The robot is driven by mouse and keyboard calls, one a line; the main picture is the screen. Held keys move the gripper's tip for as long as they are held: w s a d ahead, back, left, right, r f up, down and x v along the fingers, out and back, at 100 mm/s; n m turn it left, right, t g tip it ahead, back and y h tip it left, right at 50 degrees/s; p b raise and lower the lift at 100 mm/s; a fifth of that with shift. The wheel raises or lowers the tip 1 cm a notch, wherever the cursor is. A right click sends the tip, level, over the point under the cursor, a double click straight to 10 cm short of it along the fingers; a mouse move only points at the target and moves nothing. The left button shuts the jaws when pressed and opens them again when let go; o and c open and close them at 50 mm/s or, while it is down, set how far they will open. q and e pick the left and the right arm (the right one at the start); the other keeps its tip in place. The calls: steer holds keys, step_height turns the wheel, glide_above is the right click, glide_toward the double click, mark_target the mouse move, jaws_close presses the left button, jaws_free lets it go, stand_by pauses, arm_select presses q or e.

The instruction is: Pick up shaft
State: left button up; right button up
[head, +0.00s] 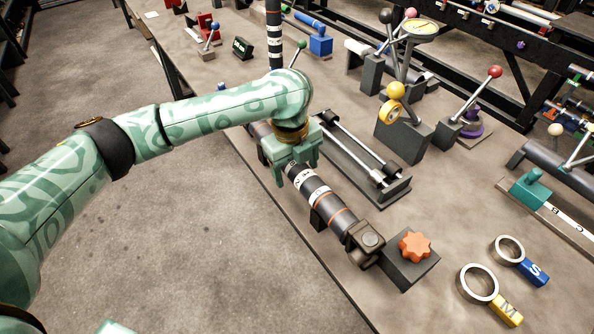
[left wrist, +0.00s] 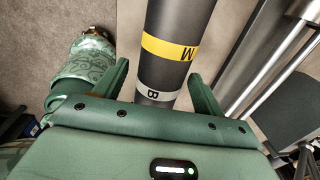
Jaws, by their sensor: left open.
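A dark shaft (head: 335,207) with white and orange bands lies along the table's near edge, raised on small dark supports. Its near end has a dark joint piece (head: 365,242). In the left wrist view the shaft (left wrist: 178,20) shows a yellow band marked M and a white band marked B. My left gripper (head: 296,170) is over the shaft's middle, pointing down. It is open, with its fingers (left wrist: 157,82) on either side of the shaft; I cannot tell whether they touch it. The gripper hides part of the shaft. My right gripper is not in view.
A rack with two metal rods (head: 358,148) stands just right of the shaft. An orange knob (head: 414,246) sits on a dark block at its near end. Ring gauges (head: 478,284) lie nearby. Lever stands (head: 402,132) fill the middle. Open floor (head: 190,240) lies left of the table.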

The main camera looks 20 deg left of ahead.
arm_select(q)
steer(key=shift+r, duration=0.15)
jaws_close()
steer(key=shift+r, duration=0.1)
